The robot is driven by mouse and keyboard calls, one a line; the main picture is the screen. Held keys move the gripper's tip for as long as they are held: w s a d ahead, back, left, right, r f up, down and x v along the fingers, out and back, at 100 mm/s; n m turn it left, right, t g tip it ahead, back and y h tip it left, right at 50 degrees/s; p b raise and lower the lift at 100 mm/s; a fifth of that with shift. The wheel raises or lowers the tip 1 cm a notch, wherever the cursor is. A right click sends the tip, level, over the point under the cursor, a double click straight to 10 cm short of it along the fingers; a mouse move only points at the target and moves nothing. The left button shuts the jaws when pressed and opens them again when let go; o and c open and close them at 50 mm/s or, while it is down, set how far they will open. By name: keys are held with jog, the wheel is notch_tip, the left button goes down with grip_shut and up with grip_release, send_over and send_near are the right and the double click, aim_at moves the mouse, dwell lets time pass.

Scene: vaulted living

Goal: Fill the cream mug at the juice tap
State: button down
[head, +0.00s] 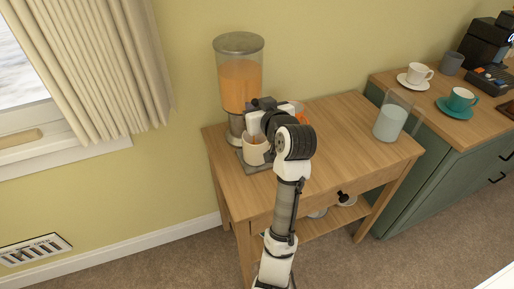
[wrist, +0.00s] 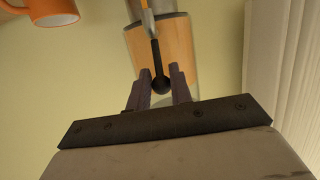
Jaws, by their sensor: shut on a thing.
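The juice dispenser (head: 240,85) holds orange juice and stands on the wooden side table (head: 335,130). It also shows in the wrist view (wrist: 175,45). The cream mug (head: 256,153) stands upright at the dispenser's base, under the tap area. My gripper (head: 254,121) is above the mug, in front of the dispenser. In the wrist view, my gripper (wrist: 160,88) is shut on the black ball knob of the tap lever (wrist: 160,84). The mug's inside is partly hidden by my arm, so its juice level cannot be told.
An orange mug (head: 299,112) stands just right of my gripper; it also shows in the wrist view (wrist: 52,10). A glass pitcher (head: 391,122) stands at the table's right. A green cabinet (head: 450,140) beyond holds a white cup, a teal cup and a grey mug. A curtain (head: 95,65) hangs left.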

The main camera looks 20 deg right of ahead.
aim_at(248, 74)
jog(key=shift+r, duration=0.25)
jog(key=shift+w+r+p, duration=0.25)
jog(key=shift+w+p, duration=0.05)
jog(key=shift+w, duration=0.45)
jog(key=shift+w+r+p, duration=0.25)
jog(key=shift+w+p, duration=0.05)
jog(key=shift+w, duration=0.45)
jog(key=c, duration=1.2)
grip_release()
jog(key=shift+f, duration=0.15)
jog(key=shift+c, duration=0.2)
notch_tip(248, 74, up, 6)
jog(key=p, duration=0.5)
